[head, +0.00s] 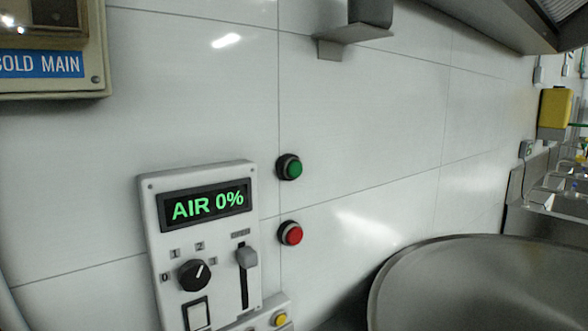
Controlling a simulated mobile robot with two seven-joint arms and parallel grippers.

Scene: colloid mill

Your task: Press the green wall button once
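The green wall button (294,168) is a round green cap in a dark ring on the white tiled wall, near the middle of the head view. The red button (293,234) sits directly below it. Nothing covers or touches the green button. Neither of my grippers shows in this view.
Left of the buttons is a grey control panel (154,222) with a display reading "AIR 0%", a knob and a slider. A yellow button (280,319) is below. A large metal vessel (470,285) stands at lower right. A metal bracket (350,37) juts out above.

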